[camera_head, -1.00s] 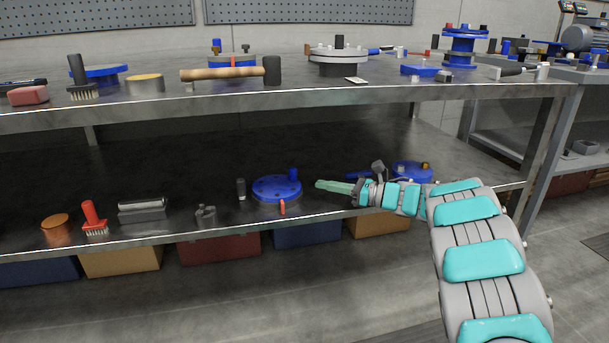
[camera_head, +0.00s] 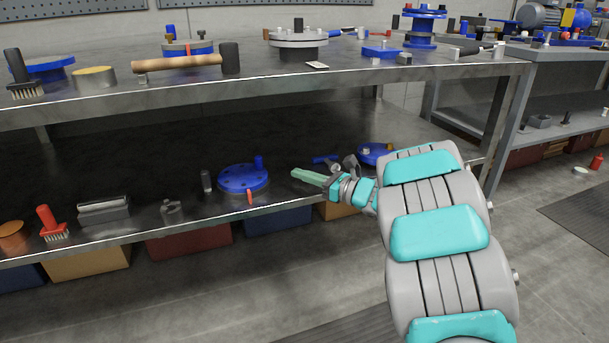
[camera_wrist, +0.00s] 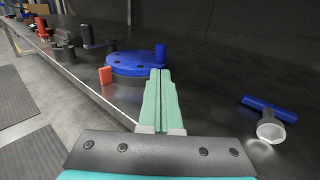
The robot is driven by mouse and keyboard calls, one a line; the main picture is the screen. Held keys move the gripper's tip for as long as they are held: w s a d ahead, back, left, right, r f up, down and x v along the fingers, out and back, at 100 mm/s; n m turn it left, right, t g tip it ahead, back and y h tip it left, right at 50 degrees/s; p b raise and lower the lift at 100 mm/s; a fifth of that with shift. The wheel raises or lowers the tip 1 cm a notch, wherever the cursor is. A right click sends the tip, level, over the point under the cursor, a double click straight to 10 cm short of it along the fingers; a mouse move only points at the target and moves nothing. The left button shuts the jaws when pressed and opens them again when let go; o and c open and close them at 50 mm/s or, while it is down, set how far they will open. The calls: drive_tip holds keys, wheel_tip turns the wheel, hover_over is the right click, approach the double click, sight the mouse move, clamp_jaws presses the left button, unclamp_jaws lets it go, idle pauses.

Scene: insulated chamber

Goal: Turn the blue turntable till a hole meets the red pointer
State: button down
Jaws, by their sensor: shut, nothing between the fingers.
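The blue turntable (camera_head: 243,179) sits on the lower shelf near its front edge. It is a flat disc with several dark holes and an upright blue peg (camera_head: 259,162) at its rim. The red pointer (camera_head: 250,197) stands at its front side; it also shows in the wrist view (camera_wrist: 106,75), left of the disc. My gripper (camera_head: 294,174) is shut and empty, to the right of the turntable and apart from it in the head view. In the wrist view my fingers (camera_wrist: 161,72) point toward the disc and hide part of its near right rim. I cannot tell whether a hole lines up with the pointer.
A dark cylinder (camera_head: 207,181) stands left of the turntable. A blue-handled tool (camera_wrist: 269,108) lies right of my fingers. Another blue disc (camera_head: 373,153) sits behind my arm. The upper shelf (camera_head: 130,92) hangs over this space. Bare shelf lies behind the turntable.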

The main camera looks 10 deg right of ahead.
drive_tip(key=x, duration=1)
drive_tip(key=shift+w+a+f+p, duration=0.1)
drive_tip(key=shift+w+a+p, duration=0.1)
drive_tip(key=shift+p, duration=0.1)
